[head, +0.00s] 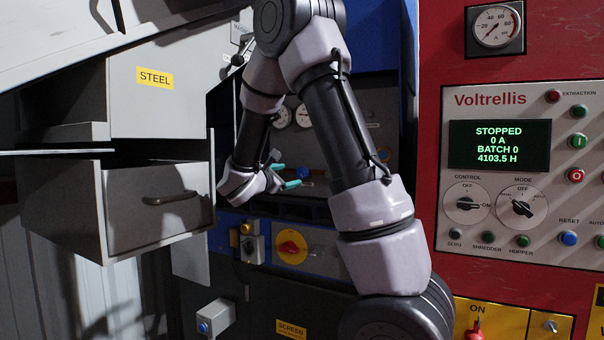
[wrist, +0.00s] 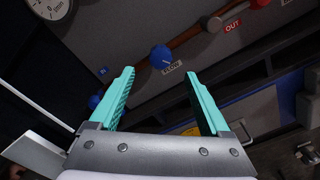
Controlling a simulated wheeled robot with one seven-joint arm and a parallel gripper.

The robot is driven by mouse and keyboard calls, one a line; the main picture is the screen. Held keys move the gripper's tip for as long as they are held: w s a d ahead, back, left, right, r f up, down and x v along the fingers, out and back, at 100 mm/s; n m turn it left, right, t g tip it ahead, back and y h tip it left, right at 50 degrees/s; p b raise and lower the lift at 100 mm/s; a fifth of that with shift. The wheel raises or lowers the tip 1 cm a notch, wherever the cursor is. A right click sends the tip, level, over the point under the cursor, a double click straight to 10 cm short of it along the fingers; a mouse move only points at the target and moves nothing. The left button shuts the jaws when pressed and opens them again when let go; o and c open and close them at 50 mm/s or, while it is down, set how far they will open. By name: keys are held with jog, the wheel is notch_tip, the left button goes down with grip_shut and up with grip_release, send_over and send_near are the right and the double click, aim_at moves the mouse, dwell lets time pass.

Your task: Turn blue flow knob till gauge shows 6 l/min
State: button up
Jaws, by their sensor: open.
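The blue flow knob (wrist: 161,57) sits on a dark panel in the wrist view, above a label reading FLOW. A light mark shows on its face. My gripper (wrist: 159,76) is open and empty, its two teal fingers on either side of the knob in the picture; no contact shows. A round white gauge (wrist: 46,8) is cut off at the upper left, its reading not legible. In the head view my gripper (head: 285,176) is in front of the panel, below two small dials (head: 293,117) too small to read.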

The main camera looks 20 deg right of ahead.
aim_at(301, 172)
jog(key=x, duration=1)
jog(key=shift+w+d, duration=0.15)
jog(key=shift+d, duration=0.05)
grip_shut()
jog(key=m, duration=0.4)
jog(key=shift+f+m, duration=0.1)
jog(key=shift+m, duration=0.3)
grip_release()
jog(key=v, duration=1.1)
